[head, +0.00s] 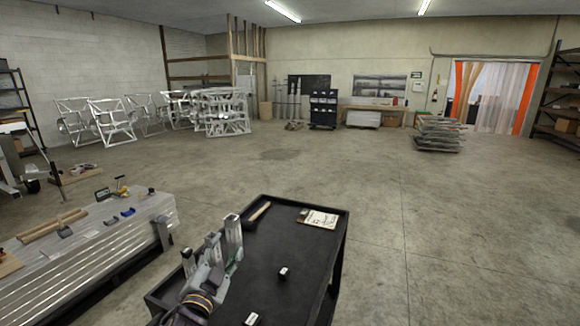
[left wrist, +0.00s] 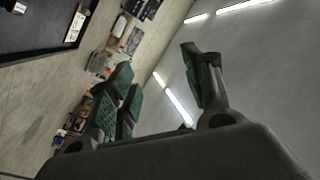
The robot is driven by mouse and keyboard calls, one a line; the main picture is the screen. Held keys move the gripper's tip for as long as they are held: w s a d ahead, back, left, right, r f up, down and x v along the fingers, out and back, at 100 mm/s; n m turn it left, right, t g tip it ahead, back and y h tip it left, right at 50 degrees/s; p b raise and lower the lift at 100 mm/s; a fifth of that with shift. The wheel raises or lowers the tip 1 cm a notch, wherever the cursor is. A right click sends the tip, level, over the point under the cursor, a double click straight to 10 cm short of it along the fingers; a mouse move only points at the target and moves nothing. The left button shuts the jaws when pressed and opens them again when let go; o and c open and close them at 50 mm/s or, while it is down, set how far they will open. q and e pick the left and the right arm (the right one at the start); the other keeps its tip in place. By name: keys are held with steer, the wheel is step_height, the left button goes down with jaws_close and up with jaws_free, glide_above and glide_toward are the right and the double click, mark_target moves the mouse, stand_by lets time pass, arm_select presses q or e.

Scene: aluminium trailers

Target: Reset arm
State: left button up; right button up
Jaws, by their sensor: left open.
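My left gripper (head: 212,242) is open and empty, raised over the left edge of the black cart (head: 265,255). Its green-padded fingers show spread apart in the left wrist view (left wrist: 160,80), with nothing between them. My left arm comes up from the bottom of the head view and hides part of the cart's near left side. My right gripper is in neither view.
The floor (head: 450,230) at right is clear.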

arm_select(q)
steer(key=s+a+f+n+g+y, duration=0.3)
steer(key=s+a+f+n+g, duration=0.1)
steer(key=f, duration=0.6)
steer(key=s+f+n+g+h, duration=0.1)
steer(key=s+f+n+g, duration=0.1)
steer(key=s+f+g, duration=0.7)
steer(key=s+f+n+g, duration=0.1)
steer(key=s+f+g, duration=0.1)
steer(key=s+f, duration=0.8)
steer(key=s+f+g, duration=0.1)
steer(key=s+f, duration=0.2)
steer(key=f, duration=1.2)
steer(key=s+f+g, duration=0.1)
steer(key=s+f, duration=0.2)
steer(key=f, duration=1.3)
steer(key=s+a+f, duration=0.2)
steer(key=s+f, duration=0.7)
steer(key=s, duration=0.2)
steer(key=s+a+f, duration=0.3)
steer(key=s+f, duration=0.6)
steer(key=s, duration=0.2)
steer(key=shift+f+g, duration=0.4)
steer(key=shift+d, duration=0.1)
